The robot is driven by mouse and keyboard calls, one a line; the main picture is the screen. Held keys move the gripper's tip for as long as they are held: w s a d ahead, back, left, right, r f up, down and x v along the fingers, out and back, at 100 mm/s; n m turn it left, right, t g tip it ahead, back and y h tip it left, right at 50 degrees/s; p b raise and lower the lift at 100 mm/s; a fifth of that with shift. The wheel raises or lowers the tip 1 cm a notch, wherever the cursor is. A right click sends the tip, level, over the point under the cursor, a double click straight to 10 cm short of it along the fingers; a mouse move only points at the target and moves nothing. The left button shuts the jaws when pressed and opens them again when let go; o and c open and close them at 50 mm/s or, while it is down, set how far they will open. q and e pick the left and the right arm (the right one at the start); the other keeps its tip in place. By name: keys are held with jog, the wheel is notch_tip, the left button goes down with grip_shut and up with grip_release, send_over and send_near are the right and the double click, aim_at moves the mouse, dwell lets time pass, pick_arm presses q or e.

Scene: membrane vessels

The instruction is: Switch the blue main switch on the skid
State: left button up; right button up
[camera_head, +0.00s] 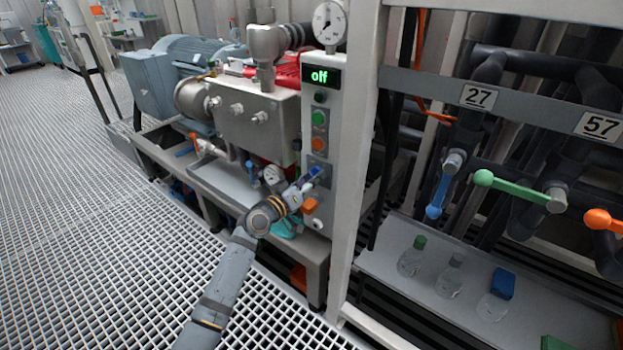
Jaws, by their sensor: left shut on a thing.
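The blue main switch (314,173) is low on the panel, under the green and orange buttons. My left gripper (306,182) is at the blue switch, shut on it, and its fingers hide part of the switch. The left arm reaches up to it from the bottom. An orange switch (310,205) sits just below the gripper. My right gripper is not in view.
A pump with a grey-blue motor (192,70) stands left of the panel. A white post (355,150) rises close to the panel's right. Further right are blue (436,198), green (505,186) and orange (601,220) valve handles and small bottles (450,279). Grating floor (80,200) is clear at left.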

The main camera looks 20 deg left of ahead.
pick_arm(q)
jog(key=o, duration=1.2)
jog(key=shift+c, duration=0.2)
jog(key=shift+s+a, duration=0.2)
jog(key=shift+s, duration=0.15)
jog(key=v, duration=1.1)
jog(key=shift+s, duration=0.15)
